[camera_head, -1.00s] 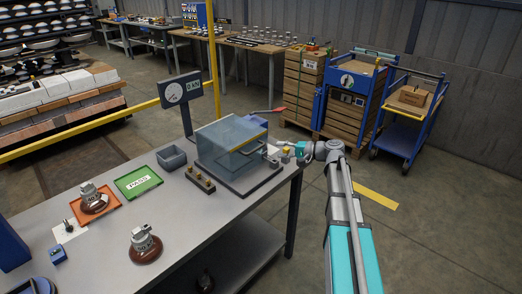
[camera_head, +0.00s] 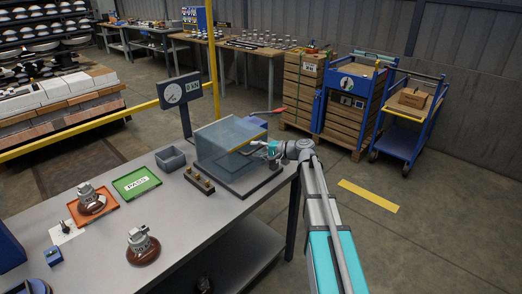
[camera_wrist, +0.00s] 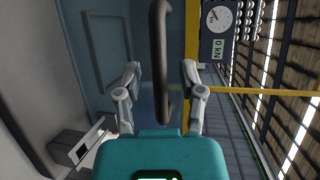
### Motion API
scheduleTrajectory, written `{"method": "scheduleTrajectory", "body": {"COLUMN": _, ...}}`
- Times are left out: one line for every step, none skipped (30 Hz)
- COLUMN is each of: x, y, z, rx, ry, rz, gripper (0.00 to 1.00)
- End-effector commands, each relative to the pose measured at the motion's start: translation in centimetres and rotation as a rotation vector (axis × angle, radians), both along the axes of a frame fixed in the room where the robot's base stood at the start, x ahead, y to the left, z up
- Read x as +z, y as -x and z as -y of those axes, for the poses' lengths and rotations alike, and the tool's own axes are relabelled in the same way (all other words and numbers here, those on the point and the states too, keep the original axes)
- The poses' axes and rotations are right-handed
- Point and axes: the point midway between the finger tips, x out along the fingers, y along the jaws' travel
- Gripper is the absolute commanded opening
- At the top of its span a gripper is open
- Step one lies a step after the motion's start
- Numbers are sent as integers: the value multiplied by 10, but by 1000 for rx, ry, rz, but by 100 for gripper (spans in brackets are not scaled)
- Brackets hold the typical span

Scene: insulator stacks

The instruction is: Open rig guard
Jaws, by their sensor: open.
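The rig guard (camera_head: 228,138) is a clear blue-grey box on a dark base (camera_head: 252,185) at the table's far right corner. It looks shut. Its handle (camera_wrist: 161,60) is a dark bar running between my fingers in the wrist view. My gripper (camera_head: 267,149) is at the guard's right side. In the wrist view my gripper (camera_wrist: 161,75) is open, with one finger on each side of the bar. I cannot tell whether either finger touches it.
A dial gauge (camera_head: 173,93) reading 0 kN stands behind the guard. Several brass fittings in a block (camera_head: 198,180), a grey bin (camera_head: 171,158), a green PASS tray (camera_head: 137,182), an orange tray (camera_head: 107,210) and brown insulators (camera_head: 143,250) are on the table. A red lever (camera_head: 268,112) sticks out behind the guard.

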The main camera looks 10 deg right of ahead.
Motion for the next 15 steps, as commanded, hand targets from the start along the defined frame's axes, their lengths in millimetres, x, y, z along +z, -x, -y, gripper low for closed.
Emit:
{"method": "scheduleTrajectory", "body": {"x": 0, "y": 0, "z": 0, "rx": 0, "ry": 0, "rz": 0, "gripper": 51}}
{"method": "scheduleTrajectory", "body": {"x": 0, "y": 0, "z": 0, "rx": 0, "ry": 0, "rz": 0, "gripper": 51}}
{"method": "scheduleTrajectory", "body": {"x": 0, "y": 0, "z": 0, "rx": 0, "ry": 0, "rz": 0, "gripper": 51}}
{"method": "scheduleTrajectory", "body": {"x": 0, "y": 0, "z": 0, "rx": 0, "ry": 0, "rz": 0, "gripper": 51}}
{"method": "scheduleTrajectory", "body": {"x": 0, "y": 0, "z": 0, "rx": 0, "ry": 0, "rz": 0, "gripper": 49}}
{"method": "scheduleTrajectory", "body": {"x": 0, "y": 0, "z": 0, "rx": 0, "ry": 0, "rz": 0, "gripper": 42}}
{"method": "scheduleTrajectory", "body": {"x": 0, "y": 0, "z": 0, "rx": 0, "ry": 0, "rz": 0, "gripper": 36}}
{"method": "scheduleTrajectory", "body": {"x": 0, "y": 0, "z": 0, "rx": 0, "ry": 0, "rz": 0, "gripper": 31}}
{"method": "scheduleTrajectory", "body": {"x": 0, "y": 0, "z": 0, "rx": 0, "ry": 0, "rz": 0, "gripper": 23}}
{"method": "scheduleTrajectory", "body": {"x": 0, "y": 0, "z": 0, "rx": 0, "ry": 0, "rz": 0, "gripper": 18}}
{"method": "scheduleTrajectory", "body": {"x": 0, "y": 0, "z": 0, "rx": 0, "ry": 0, "rz": 0, "gripper": 12}}
{"method": "scheduleTrajectory", "body": {"x": 0, "y": 0, "z": 0, "rx": 1, "ry": 0, "rz": 0, "gripper": 5}}
{"method": "scheduleTrajectory", "body": {"x": 0, "y": 0, "z": 0, "rx": 1, "ry": 0, "rz": 0, "gripper": 0}}
{"method": "scheduleTrajectory", "body": {"x": 0, "y": 0, "z": 0, "rx": 1, "ry": 0, "rz": 0, "gripper": 0}}
{"method": "scheduleTrajectory", "body": {"x": 0, "y": 0, "z": 0, "rx": 1, "ry": 0, "rz": 0, "gripper": 0}}
